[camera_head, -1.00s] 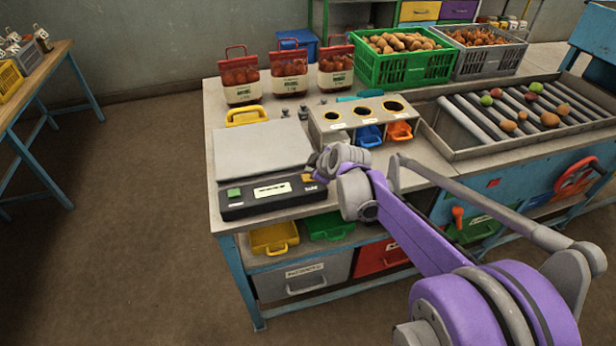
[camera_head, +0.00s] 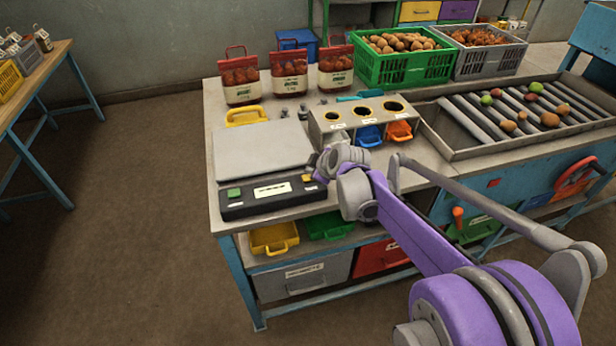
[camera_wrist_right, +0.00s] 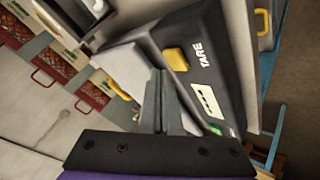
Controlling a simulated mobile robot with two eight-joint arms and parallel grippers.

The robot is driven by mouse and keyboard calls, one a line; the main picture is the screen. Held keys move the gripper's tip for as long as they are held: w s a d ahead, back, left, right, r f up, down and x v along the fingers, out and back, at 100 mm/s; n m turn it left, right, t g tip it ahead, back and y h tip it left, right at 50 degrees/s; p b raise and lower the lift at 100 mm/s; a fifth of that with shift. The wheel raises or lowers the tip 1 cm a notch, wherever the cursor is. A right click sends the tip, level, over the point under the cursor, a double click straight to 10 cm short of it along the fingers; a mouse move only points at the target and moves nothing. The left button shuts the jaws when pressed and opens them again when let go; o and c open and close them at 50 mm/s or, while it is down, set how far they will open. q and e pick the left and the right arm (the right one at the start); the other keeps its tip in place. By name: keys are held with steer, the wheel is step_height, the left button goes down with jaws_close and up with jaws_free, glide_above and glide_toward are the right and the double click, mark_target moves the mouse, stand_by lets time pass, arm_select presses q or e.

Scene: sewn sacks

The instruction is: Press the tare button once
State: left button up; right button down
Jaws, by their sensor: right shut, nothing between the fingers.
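The scale (camera_head: 262,175) stands at the table's front left corner, with a flat grey plate and a black front panel. The yellow tare button (camera_head: 307,178) is at the panel's right end. In the right wrist view the tare button (camera_wrist_right: 175,59) lies beside the white word TARE. My right gripper (camera_head: 320,176) is shut and empty, close to the button's right side. In the right wrist view the closed fingers (camera_wrist_right: 158,74) point toward the scale, with the button beyond their tips, uncovered. They look apart from it. My left gripper is not in view.
A green button (camera_head: 234,193) and a white label are on the same panel. A sorting box with round holes (camera_head: 362,112) stands right of the scale. A roller tray (camera_head: 480,120) is at right.

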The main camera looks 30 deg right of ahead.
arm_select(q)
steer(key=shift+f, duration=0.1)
arm_select(e)
steer(key=shift+f, duration=0.15)
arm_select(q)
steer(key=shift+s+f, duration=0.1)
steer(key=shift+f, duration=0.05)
arm_select(e)
steer(key=shift+f, duration=0.3)
arm_select(q)
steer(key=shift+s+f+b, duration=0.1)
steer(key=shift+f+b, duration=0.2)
steer(key=shift+b, duration=0.15)
arm_select(e)
steer(key=shift+f, duration=0.5)
steer(key=shift+r, duration=0.1)
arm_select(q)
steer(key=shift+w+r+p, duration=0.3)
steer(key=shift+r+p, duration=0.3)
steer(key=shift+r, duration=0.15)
arm_select(e)
steer(key=shift+r, duration=0.8)
